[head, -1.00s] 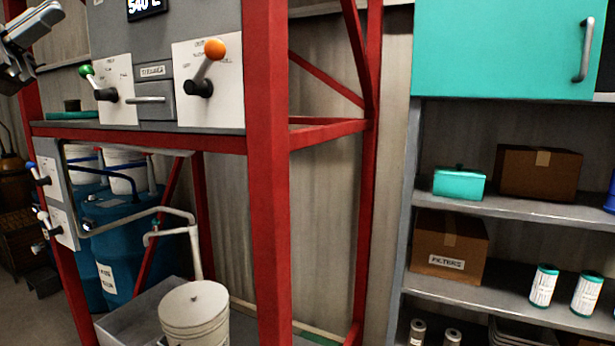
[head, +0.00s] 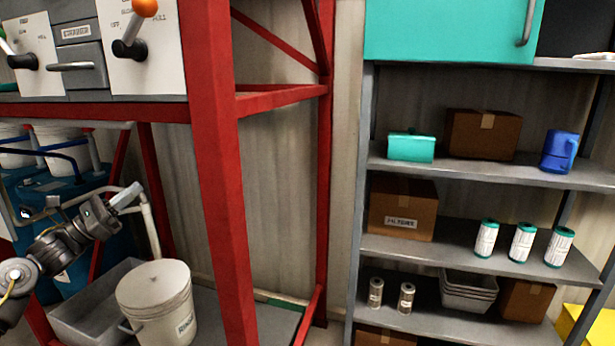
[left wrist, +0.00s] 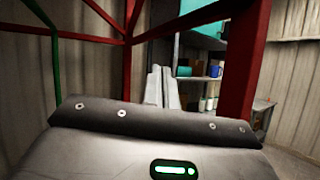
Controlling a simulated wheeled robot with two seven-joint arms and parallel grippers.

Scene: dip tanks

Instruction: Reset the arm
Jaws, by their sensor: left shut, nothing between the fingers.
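My left gripper (head: 126,195) shows at the left of the head view, in front of the red frame's lower bay. Its fingers are together and hold nothing. In the left wrist view, its closed pale fingers (left wrist: 162,87) point toward the shelves. The control panel (head: 90,45) is above it on the red frame, with an orange-knobbed lever (head: 135,28) on its right side. The gripper is apart from the panel. My right gripper is not in either view.
A red post (head: 222,170) stands right of my left arm. A white lidded bucket (head: 157,300) and a grey tray (head: 85,325) are below the gripper. Blue drums (head: 65,190) stand behind. At right, a grey shelf unit (head: 470,172) holds boxes, filters and a blue jug (head: 559,151).

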